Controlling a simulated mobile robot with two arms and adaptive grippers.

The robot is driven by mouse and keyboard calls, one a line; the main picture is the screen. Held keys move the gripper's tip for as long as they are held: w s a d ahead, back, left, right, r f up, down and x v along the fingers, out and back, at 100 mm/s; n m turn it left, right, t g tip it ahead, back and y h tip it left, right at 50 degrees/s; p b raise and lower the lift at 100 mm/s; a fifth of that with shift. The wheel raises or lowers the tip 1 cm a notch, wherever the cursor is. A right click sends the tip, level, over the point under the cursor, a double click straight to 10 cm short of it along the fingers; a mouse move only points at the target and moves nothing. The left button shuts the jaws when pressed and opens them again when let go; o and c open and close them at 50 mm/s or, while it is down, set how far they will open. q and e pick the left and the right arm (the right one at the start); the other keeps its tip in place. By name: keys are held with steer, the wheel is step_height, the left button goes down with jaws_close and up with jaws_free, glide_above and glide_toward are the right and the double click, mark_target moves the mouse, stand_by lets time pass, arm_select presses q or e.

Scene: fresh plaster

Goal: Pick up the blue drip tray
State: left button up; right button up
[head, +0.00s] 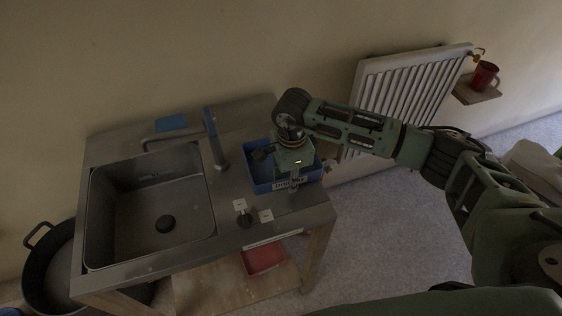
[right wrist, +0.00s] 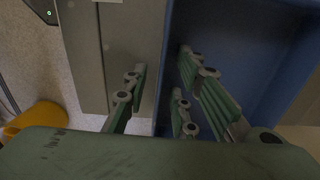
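In the right wrist view, the tray (right wrist: 254,50) fills the right side. The right gripper (right wrist: 155,98) is open there, with one finger outside the tray's wall and the other fingers over the inside. A gap shows between the fingers; contact with the wall cannot be told. My left gripper is not in view.
The sink basin (head: 130,225) and tap (head: 215,145) are left of the tray. A radiator (head: 400,90) stands behind right, beside a shelf with a red mug (head: 485,75). A red tray (head: 263,259) lies below.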

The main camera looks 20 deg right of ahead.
jaws_close()
steer(key=shift+r, duration=0.15)
stand_by(0.4)
